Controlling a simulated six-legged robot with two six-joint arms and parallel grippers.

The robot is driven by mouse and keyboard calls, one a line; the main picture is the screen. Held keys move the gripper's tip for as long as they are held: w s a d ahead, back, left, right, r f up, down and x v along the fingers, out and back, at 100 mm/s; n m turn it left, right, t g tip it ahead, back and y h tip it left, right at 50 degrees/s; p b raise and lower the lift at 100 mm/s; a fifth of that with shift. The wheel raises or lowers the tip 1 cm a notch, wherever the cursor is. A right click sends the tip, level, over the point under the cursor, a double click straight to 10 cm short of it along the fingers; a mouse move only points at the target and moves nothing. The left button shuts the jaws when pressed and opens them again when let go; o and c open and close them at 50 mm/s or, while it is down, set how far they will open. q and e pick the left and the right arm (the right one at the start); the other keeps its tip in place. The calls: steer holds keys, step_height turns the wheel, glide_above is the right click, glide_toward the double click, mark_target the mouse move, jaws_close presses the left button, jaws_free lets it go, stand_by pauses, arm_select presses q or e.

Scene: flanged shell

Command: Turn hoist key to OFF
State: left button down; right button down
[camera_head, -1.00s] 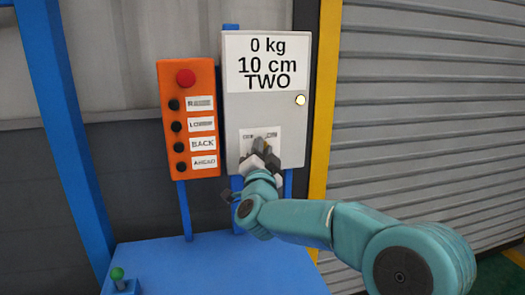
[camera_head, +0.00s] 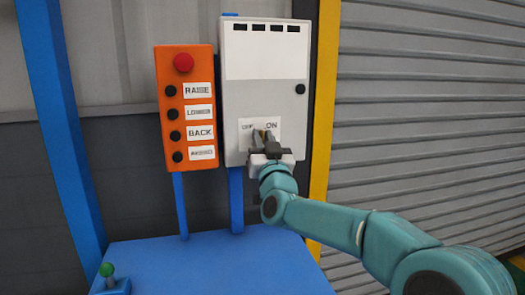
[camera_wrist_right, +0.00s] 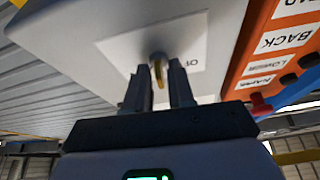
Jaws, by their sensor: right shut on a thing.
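The hoist key (camera_head: 262,133) is a small knob with a yellow mark, on a white plate (camera_head: 245,127) reading OFF at left and ON at right. It sits low on the grey control box (camera_head: 233,95). My right gripper (camera_head: 262,138) is shut on the key, with a finger on each side. In the right wrist view the key (camera_wrist_right: 158,70) shows between the fingertips (camera_wrist_right: 159,90), its yellow stripe running lengthwise. The fingers partly cover the key and the OFF label, so its exact angle is hard to tell. My left gripper is not in view.
The box's display (camera_head: 266,60) is blank and its round lamp (camera_head: 300,89) is dark. An orange button panel (camera_head: 185,75) with a red knob stands close to the left. A blue table (camera_head: 215,265) carries a green-topped lever (camera_head: 107,270). A yellow post (camera_head: 325,100) stands to the right.

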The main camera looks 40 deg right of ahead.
steer(key=shift+s+d+r+n+t+y+b, duration=0.2)
steer(key=shift+n+y+b, duration=0.25)
steer(key=shift+n+y, duration=1.3)
steer(key=shift+a+r+n+t+y+b, duration=0.1)
steer(key=shift+n+t+y+b, duration=0.35)
steer(key=shift+n, duration=2.4)
steer(key=shift+s+d+r+n+t+y+b, duration=0.15)
steer(key=shift+n+y+b, duration=0.25)
steer(key=shift+n+y, duration=1.35)
steer(key=shift+a+n+h, duration=0.15)
steer(key=shift+n+h, duration=0.4)
steer(key=shift+n, duration=0.2)
steer(key=c, duration=1.3)
jaws_free()
steer(key=shift+w+f, duration=0.15)
steer(key=shift+f, duration=0.1)
steer(key=shift+w+f, duration=0.1)
